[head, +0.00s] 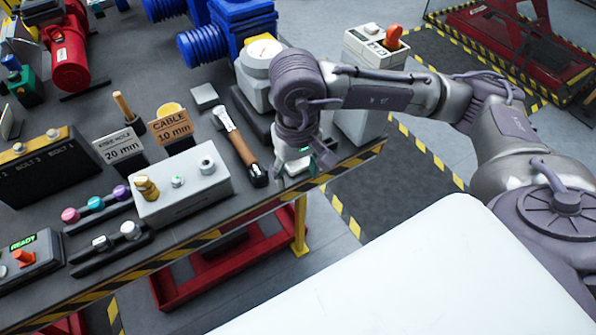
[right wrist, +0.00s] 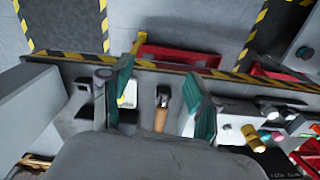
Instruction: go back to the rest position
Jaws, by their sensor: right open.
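My right gripper (head: 294,162) is at the front edge of the workbench (head: 290,205), just right of a tool with a brown handle (head: 240,148). In the right wrist view my right gripper (right wrist: 159,72) has its two green-faced fingers spread wide, with nothing held between them. The brown-handled tool (right wrist: 161,115) shows beyond the gap between the fingers, apart from them. My right arm reaches in from the right of the head view, bent at the elbow. My left gripper is in neither view.
A grey block with knobs (head: 182,193), a "CABLE 10 mm" sign (head: 170,127) and a blue actuator (head: 228,35) stand on the bench. A control box with an orange knob (head: 377,45) is behind my forearm. Striped floor (head: 375,190) is free right of the bench.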

